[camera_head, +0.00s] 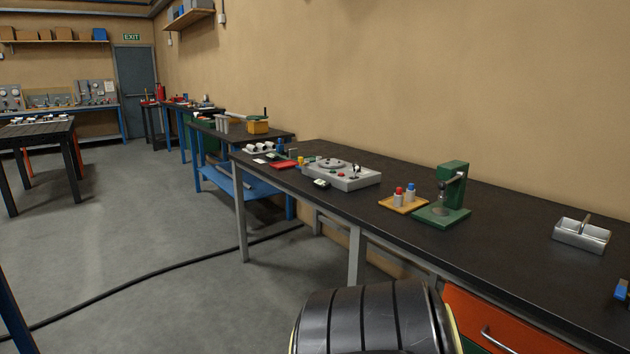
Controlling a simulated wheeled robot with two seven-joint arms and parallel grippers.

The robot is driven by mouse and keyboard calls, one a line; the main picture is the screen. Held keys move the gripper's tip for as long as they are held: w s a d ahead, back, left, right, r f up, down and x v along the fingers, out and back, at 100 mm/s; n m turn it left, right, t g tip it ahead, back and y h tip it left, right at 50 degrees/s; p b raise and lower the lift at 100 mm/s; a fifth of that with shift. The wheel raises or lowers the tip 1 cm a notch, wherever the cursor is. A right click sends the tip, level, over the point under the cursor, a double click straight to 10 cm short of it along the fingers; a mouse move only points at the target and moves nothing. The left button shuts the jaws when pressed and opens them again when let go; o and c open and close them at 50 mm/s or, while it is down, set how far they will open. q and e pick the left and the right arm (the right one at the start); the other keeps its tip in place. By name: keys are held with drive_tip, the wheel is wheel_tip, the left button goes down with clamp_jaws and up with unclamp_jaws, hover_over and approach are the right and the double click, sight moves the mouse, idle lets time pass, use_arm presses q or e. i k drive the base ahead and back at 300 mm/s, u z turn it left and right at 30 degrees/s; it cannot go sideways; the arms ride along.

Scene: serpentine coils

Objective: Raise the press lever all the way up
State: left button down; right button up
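A small green press (456,184) stands upright on the black workbench, right of the picture's middle. It has a green base plate (428,215) and a silver round part low on its front. A short grey bar at the press head (455,177) looks like its lever, but it is too small to tell its angle well. Neither of my grippers shows in this view, and nothing is seen touching the press.
A wooden tray (390,203) with red- and blue-topped pieces sits just left of the press. A grey control box (343,178) is farther left. A metal caddy (581,236) stands to the right. The bench between press and caddy is clear. An orange drawer (510,325) is below.

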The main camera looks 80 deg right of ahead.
sight(442, 185)
drive_tip(key=z, duration=1.7)
